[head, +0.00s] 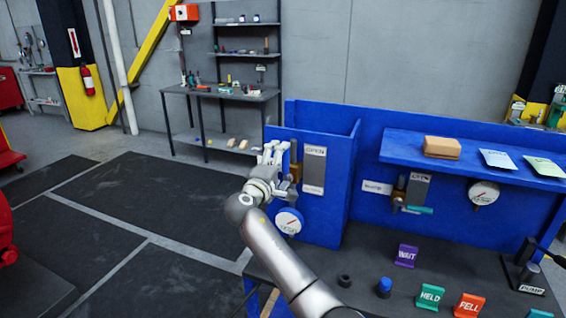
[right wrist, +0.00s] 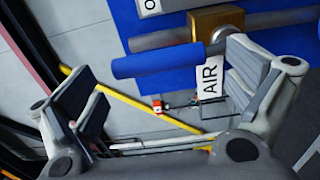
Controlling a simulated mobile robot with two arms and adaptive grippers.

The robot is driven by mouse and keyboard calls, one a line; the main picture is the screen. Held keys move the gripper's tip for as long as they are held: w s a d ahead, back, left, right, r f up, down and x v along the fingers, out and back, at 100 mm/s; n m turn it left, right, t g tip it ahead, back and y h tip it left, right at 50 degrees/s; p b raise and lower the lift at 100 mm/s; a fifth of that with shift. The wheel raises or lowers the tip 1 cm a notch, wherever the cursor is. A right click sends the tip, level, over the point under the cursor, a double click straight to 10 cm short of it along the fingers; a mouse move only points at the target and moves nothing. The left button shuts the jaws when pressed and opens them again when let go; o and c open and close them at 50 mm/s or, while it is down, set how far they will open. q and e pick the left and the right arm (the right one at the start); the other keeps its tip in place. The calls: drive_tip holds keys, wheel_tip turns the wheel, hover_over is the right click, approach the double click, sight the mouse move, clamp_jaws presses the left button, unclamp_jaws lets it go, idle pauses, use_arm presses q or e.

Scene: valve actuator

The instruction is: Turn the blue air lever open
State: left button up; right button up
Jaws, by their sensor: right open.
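The blue air lever (right wrist: 158,62) is a rounded blue bar beside a brass valve body (right wrist: 217,24) and a white AIR label (right wrist: 210,78) in the right wrist view. My right gripper (right wrist: 165,85) is open, and the lever crosses the gap between its fingers in the picture. I cannot tell whether they touch. In the head view my right gripper (head: 272,155) is at the left blue panel, beside the brass valve (head: 295,172) and the OPEN plate (head: 314,168). The lever is not clear there. My left gripper is not in view.
A gauge (head: 289,221) sits below my right gripper. A second valve with a teal lever (head: 418,210) and another gauge (head: 483,193) are to the right. WAIT (head: 406,255), HELD (head: 430,296) and FELL (head: 468,305) signs stand on the dark bench. A blue shelf (head: 400,151) overhangs the back.

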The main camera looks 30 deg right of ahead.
drive_tip(key=v, duration=1)
drive_tip(key=shift+d, duration=0.15)
